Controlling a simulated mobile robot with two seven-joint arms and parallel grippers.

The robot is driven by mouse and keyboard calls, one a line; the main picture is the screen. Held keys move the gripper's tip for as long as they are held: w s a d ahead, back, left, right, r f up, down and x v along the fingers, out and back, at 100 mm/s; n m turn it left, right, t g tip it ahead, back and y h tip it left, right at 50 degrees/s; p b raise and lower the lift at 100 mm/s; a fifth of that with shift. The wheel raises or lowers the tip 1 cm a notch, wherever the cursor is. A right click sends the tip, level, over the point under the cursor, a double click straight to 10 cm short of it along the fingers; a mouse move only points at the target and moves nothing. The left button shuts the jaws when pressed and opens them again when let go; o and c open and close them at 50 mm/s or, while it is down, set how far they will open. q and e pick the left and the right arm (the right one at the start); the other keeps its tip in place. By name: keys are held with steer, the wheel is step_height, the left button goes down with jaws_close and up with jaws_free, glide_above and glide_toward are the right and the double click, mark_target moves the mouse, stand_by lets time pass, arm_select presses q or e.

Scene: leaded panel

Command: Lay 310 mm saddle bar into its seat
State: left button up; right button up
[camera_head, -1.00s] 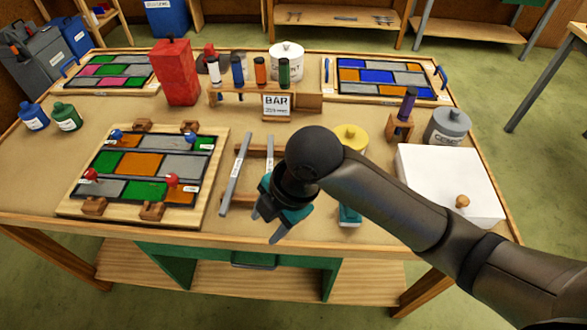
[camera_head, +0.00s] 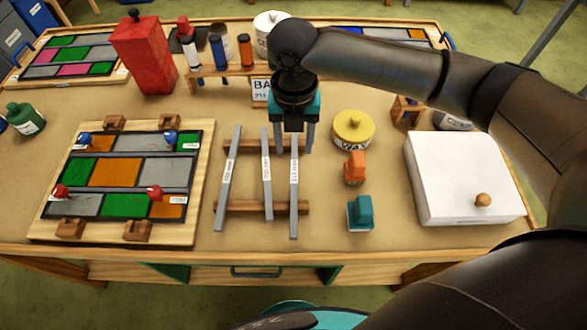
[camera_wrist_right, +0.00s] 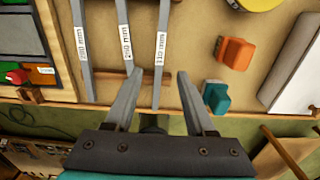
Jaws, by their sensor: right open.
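Three grey saddle bars lie side by side across a wooden rack (camera_head: 240,208). The rightmost bar (camera_head: 294,190) has a white label that appears to read 310 mm in the wrist view (camera_wrist_right: 161,50). My right gripper (camera_head: 294,148) is open and points down over the far part of this bar, one finger on each side, not closed on it. In the wrist view my fingers (camera_wrist_right: 158,85) flank the bar's line. The leaded panel (camera_head: 125,172) lies on a wooden board to the left, with notched wooden blocks (camera_head: 137,230) at its far and near edges. My left gripper is not in view.
Red and blue pins (camera_head: 154,192) stand on the panel. Right of the bars are a yellow tin (camera_head: 352,130), an orange block (camera_head: 355,168), a teal block (camera_head: 361,213) and a white box with a knob (camera_head: 465,175). Bottles and a red container (camera_head: 143,55) stand behind.

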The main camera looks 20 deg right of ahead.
glide_above(294, 171)
steer(key=f, duration=0.4)
steer(key=shift+s+a+f, duration=0.1)
steer(key=shift+s+f, duration=0.15)
steer(key=shift+s, duration=0.1)
steer(key=shift+f+b, duration=0.3)
steer(key=shift+f, duration=0.1)
steer(key=f, duration=0.4)
steer(key=shift+w+f+b, duration=0.3)
steer(key=shift+f+b, duration=0.1)
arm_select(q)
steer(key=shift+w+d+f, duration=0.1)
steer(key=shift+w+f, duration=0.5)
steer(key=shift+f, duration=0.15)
arm_select(e)
steer(key=shift+c, duration=0.3)
jaws_close()
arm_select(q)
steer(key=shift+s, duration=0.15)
arm_select(e)
steer(key=shift+w+r, duration=0.1)
